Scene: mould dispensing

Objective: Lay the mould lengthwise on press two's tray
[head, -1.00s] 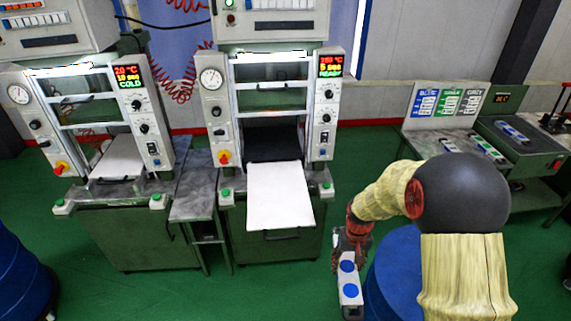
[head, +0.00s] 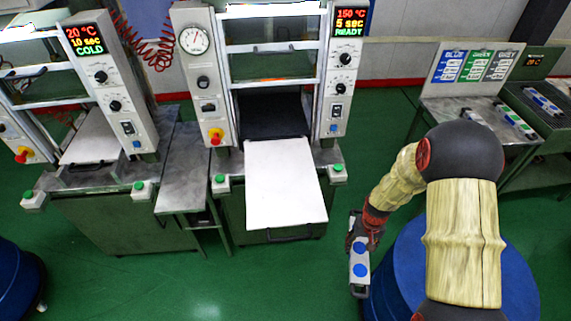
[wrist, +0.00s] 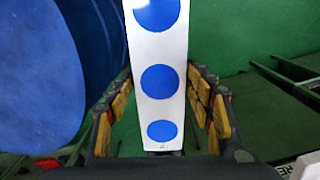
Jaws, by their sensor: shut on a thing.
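The mould (head: 359,275) is a narrow pale bar with round blue spots. My gripper (head: 362,238) is shut on it and holds it over the green floor, right of the presses. In the wrist view the mould (wrist: 158,50) runs up the picture between the padded fingers of my gripper (wrist: 158,105). The press in the middle shows 150 °C, 5 sec, READY, and its white tray (head: 285,190) is pulled out and bare. The mould is apart from this tray, to its lower right. No press number is readable.
A second press at left shows COLD, its tray (head: 92,138) further in. A narrow grey side table (head: 186,180) stands between the presses. A bench (head: 455,115) at right holds more bars beside a colour-coded board (head: 474,68). Green floor lies open before the presses.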

